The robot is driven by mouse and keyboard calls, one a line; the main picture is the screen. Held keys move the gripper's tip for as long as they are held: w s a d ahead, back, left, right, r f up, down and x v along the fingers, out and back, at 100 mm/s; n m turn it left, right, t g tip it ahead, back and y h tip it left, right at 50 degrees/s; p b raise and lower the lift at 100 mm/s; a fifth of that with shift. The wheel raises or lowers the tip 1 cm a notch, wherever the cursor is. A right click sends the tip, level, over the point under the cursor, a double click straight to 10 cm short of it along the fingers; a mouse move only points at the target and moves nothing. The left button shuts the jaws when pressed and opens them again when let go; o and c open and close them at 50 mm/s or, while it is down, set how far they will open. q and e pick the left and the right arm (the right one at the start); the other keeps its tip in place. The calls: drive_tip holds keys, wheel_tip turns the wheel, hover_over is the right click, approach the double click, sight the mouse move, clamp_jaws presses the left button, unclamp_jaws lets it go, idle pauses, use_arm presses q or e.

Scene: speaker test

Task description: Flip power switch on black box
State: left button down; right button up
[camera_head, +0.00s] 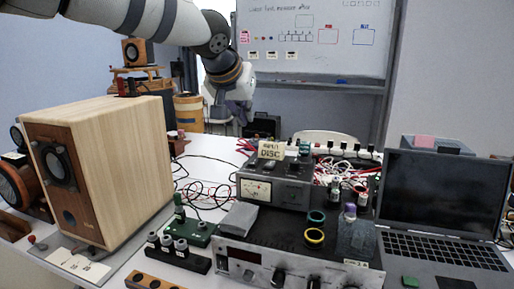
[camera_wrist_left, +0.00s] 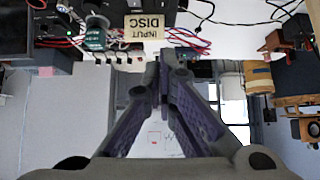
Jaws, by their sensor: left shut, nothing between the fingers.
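A black box with a meter (camera_head: 257,190) on its front stands mid-table, carrying a sign reading INPUT DISC (camera_head: 270,150). It sits behind a wider black unit (camera_head: 285,235) with a silver knobbed front. I cannot tell which part is the power switch. My left gripper (camera_head: 222,112) hangs in the air beyond the box, toward the whiteboard, its fingers small and unclear there. In the left wrist view, the left gripper (camera_wrist_left: 160,62) is shut and empty, its tips just below the upside-down sign (camera_wrist_left: 144,27). My right gripper is in neither view.
A wooden speaker (camera_head: 125,165) stands at left. An open laptop (camera_head: 440,205) stands at right. Cables (camera_head: 335,170) and a row of plugs (camera_head: 345,150) lie behind the box. Rings (camera_head: 314,237) and small bottles (camera_head: 335,190) crowd the wider unit's top.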

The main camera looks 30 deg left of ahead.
use_arm(q)
drive_tip(key=shift+f, duration=0.1)
hover_over(256, 161)
drive_tip(key=f, duration=0.7)
drive_tip(key=shift+s, duration=0.2)
drive_tip(key=shift+w+f, duration=0.2)
drive_tip(key=shift+f, duration=1.75)
